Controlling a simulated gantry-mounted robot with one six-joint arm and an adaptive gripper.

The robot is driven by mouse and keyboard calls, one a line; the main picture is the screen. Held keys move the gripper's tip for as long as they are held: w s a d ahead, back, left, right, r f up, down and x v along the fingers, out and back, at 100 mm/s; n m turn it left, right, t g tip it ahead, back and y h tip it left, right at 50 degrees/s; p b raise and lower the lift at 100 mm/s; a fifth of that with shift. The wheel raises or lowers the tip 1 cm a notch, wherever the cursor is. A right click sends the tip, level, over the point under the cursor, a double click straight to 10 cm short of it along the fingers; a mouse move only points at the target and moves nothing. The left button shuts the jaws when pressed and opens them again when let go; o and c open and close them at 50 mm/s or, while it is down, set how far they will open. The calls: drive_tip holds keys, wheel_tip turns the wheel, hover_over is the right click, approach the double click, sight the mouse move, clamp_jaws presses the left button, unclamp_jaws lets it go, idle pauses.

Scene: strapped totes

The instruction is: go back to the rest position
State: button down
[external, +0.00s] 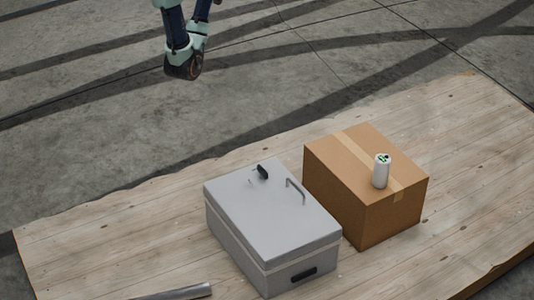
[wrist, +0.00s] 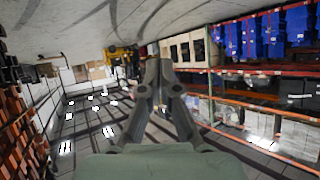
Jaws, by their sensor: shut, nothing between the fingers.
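My gripper (wrist: 158,72) shows in the wrist view with its two grey fingers together and nothing between them. In the external view, the lower part of my arm (external: 185,45) hangs at the top, left of centre, well away from the platform; the fingers cannot be made out there. A grey lidded tote (external: 262,215) stands on the wooden platform, with a bar handle (external: 295,191) and a black latch piece (external: 263,171) on its lid. A taped cardboard box (external: 345,185) stands right of it, with a white can (external: 381,171) upright on top.
A grey metal bar (external: 180,293) lies at the front of the wooden platform (external: 110,240). Concrete floor (external: 90,130) behind the platform is clear. The wrist view shows racks with blue bins (wrist: 265,30) on the right and orange stacks (wrist: 20,120) on the left.

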wheel_tip(320, 180, up, 40)
drive_tip(key=s+a+n+p, duration=0.1)
drive_tip(key=s+p, duration=0.1)
drive_tip(key=p, duration=3.6)
drive_tip(key=shift+a+r+n, duration=0.15)
drive_tip(key=shift+r+n, duration=0.05)
drive_tip(key=shift+n, duration=0.1)
